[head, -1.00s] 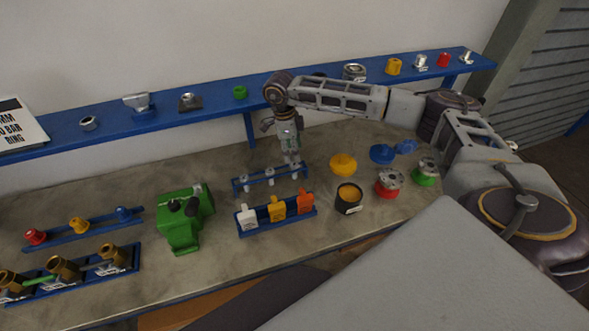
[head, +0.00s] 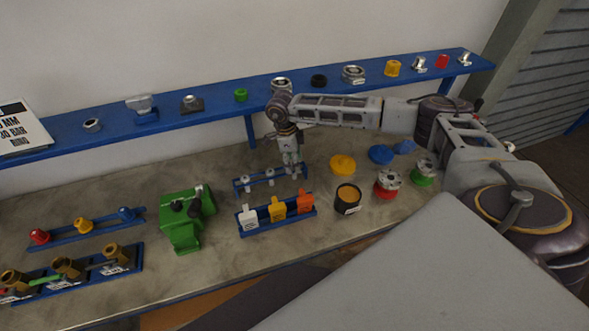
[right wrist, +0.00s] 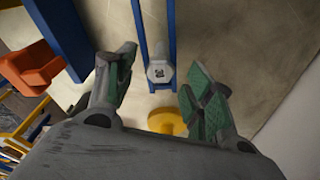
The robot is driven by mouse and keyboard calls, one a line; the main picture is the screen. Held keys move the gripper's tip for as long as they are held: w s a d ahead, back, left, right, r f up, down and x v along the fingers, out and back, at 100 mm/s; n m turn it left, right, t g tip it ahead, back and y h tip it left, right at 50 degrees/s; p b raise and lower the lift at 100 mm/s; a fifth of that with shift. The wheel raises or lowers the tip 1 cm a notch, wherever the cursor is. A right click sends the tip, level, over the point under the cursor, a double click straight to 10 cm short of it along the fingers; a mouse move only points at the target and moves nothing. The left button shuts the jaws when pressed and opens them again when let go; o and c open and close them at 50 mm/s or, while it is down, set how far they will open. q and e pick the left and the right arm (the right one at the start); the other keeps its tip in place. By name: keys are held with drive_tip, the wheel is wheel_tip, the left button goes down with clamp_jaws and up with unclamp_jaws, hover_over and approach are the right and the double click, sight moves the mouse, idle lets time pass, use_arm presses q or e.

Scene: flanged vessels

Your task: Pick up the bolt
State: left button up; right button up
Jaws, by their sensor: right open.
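The bolt (right wrist: 160,71) is silver with a hexagonal head and stands upright in the blue bolt rack (right wrist: 171,25) in the right wrist view. My right gripper (right wrist: 160,82) is open, with one green-padded finger on each side of the bolt head and gaps showing on both sides. In the head view, my right gripper (head: 293,170) points down over the right end of the bolt rack (head: 259,187) and hides the bolt there. Two more silver bolts stand in the rack, the middle bolt (head: 270,176) and the left bolt (head: 248,184). My left gripper is not in view.
A blue holder (head: 288,223) with white, yellow and orange pieces stands in front of the rack. A yellow knob (head: 342,164) and a black cup (head: 347,201) are to the right. A green vise (head: 184,215) is left. A blue shelf (head: 215,105) runs behind.

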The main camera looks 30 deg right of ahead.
drive_tip(key=shift+f, duration=0.3)
clamp_jaws()
idle(0.5)
